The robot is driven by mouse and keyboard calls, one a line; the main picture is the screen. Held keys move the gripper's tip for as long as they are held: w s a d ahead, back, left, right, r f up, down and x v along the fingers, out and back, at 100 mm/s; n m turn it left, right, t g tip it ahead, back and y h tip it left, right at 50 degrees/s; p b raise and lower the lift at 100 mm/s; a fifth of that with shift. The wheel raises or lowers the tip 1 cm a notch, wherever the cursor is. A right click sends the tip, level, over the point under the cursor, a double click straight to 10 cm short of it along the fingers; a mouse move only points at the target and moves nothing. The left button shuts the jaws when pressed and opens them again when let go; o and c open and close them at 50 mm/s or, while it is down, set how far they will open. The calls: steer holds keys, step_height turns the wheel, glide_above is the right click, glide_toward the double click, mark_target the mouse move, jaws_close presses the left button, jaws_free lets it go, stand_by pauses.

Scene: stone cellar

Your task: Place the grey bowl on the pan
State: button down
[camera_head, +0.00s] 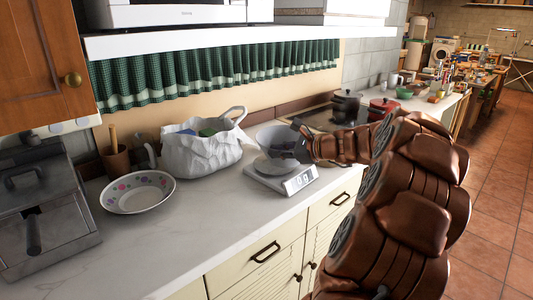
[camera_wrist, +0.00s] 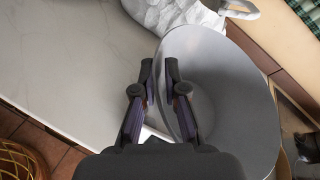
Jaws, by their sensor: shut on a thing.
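The grey bowl (camera_head: 268,136) is at the counter's middle in the head view and fills the right of the wrist view (camera_wrist: 235,85). My gripper (camera_head: 301,146) is shut on the bowl's rim at its right side; in the wrist view the fingers (camera_wrist: 160,72) pinch the rim between them. The bowl is upright or slightly tilted, directly over a kitchen scale (camera_head: 298,182) with a pale round pan (camera_head: 268,168). The bowl hides part of this pan. I cannot tell whether the bowl touches it.
A white bag (camera_head: 200,152) stands close left of the bowl. A flowered dish (camera_head: 138,192) lies further left, beside a metal appliance (camera_head: 40,215). A dark pot (camera_head: 346,107) and red pot (camera_head: 383,105) stand behind my arm. The front counter (camera_head: 190,225) is clear.

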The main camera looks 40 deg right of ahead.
mark_target(266, 154)
steer(key=w, duration=0.2)
steer(key=w+d, duration=0.1)
steer(key=w, duration=0.1)
steer(key=w+p, duration=0.1)
steer(key=w, duration=0.2)
steer(key=shift+d+f, duration=0.25)
steer(key=shift+d, duration=0.15)
steer(key=shift+f, duration=1.85)
steer(key=shift+f, duration=0.1)
steer(key=c, duration=1.2)
jaws_free()
steer(key=b+v, duration=0.1)
steer(key=v, duration=1.1)
